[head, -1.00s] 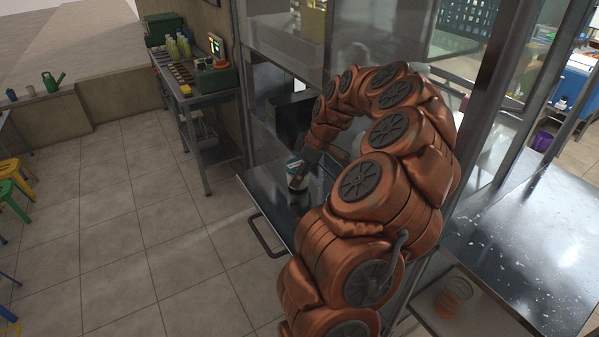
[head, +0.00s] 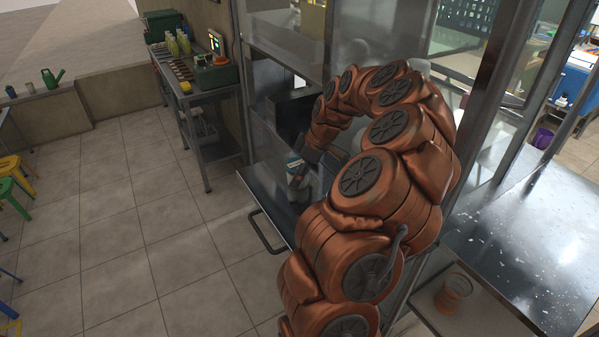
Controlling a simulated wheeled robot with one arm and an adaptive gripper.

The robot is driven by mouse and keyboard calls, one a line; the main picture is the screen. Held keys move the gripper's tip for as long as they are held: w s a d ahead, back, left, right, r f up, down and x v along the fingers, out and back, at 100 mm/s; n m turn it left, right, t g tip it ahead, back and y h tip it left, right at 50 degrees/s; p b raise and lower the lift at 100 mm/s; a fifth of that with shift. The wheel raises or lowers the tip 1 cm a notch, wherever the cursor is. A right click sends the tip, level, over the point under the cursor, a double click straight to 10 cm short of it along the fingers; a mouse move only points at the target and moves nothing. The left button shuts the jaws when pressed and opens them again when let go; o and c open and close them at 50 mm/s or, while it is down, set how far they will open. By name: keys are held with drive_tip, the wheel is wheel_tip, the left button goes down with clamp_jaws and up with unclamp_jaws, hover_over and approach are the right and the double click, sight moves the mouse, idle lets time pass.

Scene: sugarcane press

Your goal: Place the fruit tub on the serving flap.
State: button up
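My copper-coloured arm arches over the middle of the head view, and its end reaches down over a dark steel flap (head: 262,190) with a bar handle on its front edge. My gripper (head: 297,178) is small and partly hidden by the arm. A small white and teal container (head: 293,163) shows right at the gripper, low over the flap. I cannot tell whether the fingers hold it or whether it touches the flap. A clear tub with orange contents (head: 453,292) stands on a lower shelf at the bottom right, apart from the gripper.
Glass panels and steel posts (head: 490,110) stand close to my arm on the right. A speckled steel counter (head: 530,235) lies beyond them. A side table (head: 200,95) with bottles and a green box stands at the back left.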

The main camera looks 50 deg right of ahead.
drive_tip(key=shift+r, duration=0.2)
drive_tip(key=shift+s+d+r, duration=0.1)
drive_tip(key=shift+d+r, duration=0.05)
drive_tip(key=shift+r, duration=0.15)
drive_tip(key=b+v, duration=0.3)
drive_tip(key=v, duration=0.8)
drive_tip(key=a+r+g, duration=0.2)
drive_tip(key=a+r, duration=0.1)
drive_tip(key=a, duration=2.4)
drive_tip(key=s+a+f+m+g, duration=0.1)
drive_tip(key=s+a+f, duration=0.2)
drive_tip(key=s, duration=0.3)
drive_tip(key=s+a+f+m+g+h, duration=0.1)
drive_tip(key=s+a+f+m, duration=0.1)
drive_tip(key=s+a+f, duration=0.2)
drive_tip(key=s+a+f+m+g+h, duration=0.1)
drive_tip(key=s+a+f, duration=0.3)
drive_tip(key=s, duration=0.6)
drive_tip(key=shift+a+m+g, duration=0.2)
drive_tip(key=shift+m+g, duration=0.2)
drive_tip(key=shift+m, duration=0.3)
